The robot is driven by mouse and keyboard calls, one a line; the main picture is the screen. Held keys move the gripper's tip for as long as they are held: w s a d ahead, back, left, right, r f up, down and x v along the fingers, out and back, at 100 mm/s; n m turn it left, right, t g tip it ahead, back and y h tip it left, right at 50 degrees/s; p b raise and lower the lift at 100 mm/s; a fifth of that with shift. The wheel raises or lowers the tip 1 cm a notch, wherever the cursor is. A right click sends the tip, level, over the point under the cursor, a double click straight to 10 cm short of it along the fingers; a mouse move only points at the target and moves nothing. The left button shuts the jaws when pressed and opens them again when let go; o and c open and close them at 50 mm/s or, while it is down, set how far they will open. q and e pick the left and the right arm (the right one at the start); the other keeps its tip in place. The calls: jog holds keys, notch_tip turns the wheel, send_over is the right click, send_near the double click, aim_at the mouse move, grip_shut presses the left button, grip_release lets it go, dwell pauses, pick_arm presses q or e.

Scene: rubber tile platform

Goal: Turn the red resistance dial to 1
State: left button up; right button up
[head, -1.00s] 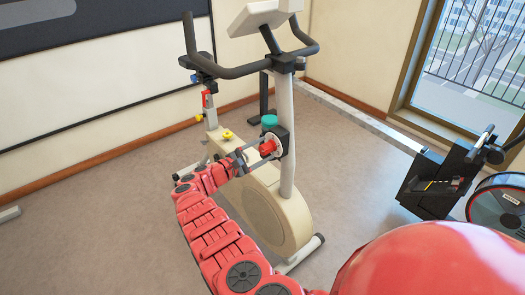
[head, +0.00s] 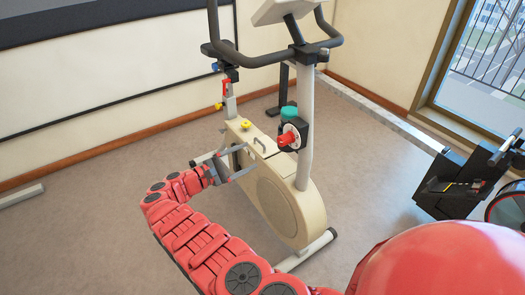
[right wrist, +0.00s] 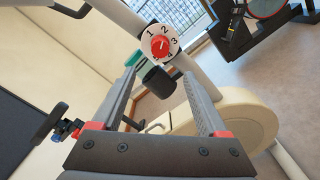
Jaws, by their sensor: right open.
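The red resistance dial (head: 286,140) sits on a white round plate in a black housing on the exercise bike's post. In the right wrist view the red dial (right wrist: 159,45) is near the top centre, with the numbers 1 to 4 around it on the plate. I cannot tell clearly which number it points to. My right gripper (head: 249,159) is open and empty, to the left of and slightly below the dial in the head view, apart from it. Its two fingers (right wrist: 159,84) frame the lower middle of the wrist view, with the dial beyond them. My left gripper is not in view.
The exercise bike's cream body (head: 286,205) stands below the dial. Its black handlebar (head: 265,62) is above. A teal object (head: 290,113) is beside the dial. A yellow knob (head: 246,124) is on the bike. A black machine (head: 455,185) stands at right.

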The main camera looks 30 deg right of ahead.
jog(key=a, duration=0.3)
jog(key=shift+s+a+b, duration=0.15)
jog(key=shift+b, duration=0.2)
